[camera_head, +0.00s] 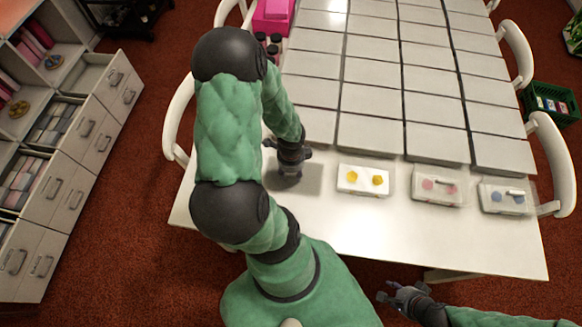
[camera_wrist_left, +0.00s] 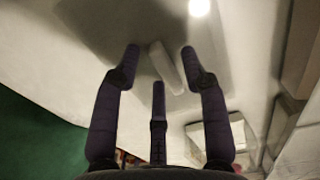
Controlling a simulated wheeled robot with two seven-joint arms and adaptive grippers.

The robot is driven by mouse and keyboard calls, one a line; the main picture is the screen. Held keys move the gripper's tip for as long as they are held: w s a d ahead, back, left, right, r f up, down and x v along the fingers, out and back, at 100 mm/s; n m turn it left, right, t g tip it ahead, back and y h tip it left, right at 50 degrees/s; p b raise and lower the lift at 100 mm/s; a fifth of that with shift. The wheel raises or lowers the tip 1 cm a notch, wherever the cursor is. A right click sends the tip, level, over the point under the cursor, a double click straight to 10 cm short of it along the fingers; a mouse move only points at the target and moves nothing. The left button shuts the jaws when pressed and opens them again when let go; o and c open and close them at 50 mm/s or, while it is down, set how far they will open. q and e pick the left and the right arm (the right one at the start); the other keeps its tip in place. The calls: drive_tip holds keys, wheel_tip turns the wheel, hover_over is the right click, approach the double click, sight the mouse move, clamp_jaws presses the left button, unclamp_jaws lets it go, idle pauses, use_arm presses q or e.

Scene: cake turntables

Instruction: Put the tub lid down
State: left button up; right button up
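My left gripper (camera_head: 288,150) is low over the left part of the white table. In the left wrist view its fingers (camera_wrist_left: 160,52) are spread, with a pale bar (camera_wrist_left: 167,67) showing between and beyond the tips. The bar looks like a lid handle on the table; the lid's outline is not clear in the shadow, and I see no finger closed on it. A clear-walled tub with two yellow pieces (camera_head: 363,180) stands just right of this gripper and appears in the wrist view (camera_wrist_left: 218,135). My right gripper (camera_head: 388,292) is off the table's near edge, its fingers apart and empty.
Tubs with pink (camera_head: 437,186) and blue (camera_head: 507,198) pieces stand further right. Rows of pale flat boxes (camera_head: 370,133) fill the table behind them. The near strip of table (camera_head: 400,231) is bare. White chairs (camera_head: 551,160) flank the table; drawers (camera_head: 65,185) stand left.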

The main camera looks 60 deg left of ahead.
use_arm(q)
wheel_tip(320, 180, up, 12)
drive_tip(key=p, duration=0.6)
drive_tip(key=shift+r+p, duration=0.2)
drive_tip(key=shift+p, duration=0.1)
idle(0.3)
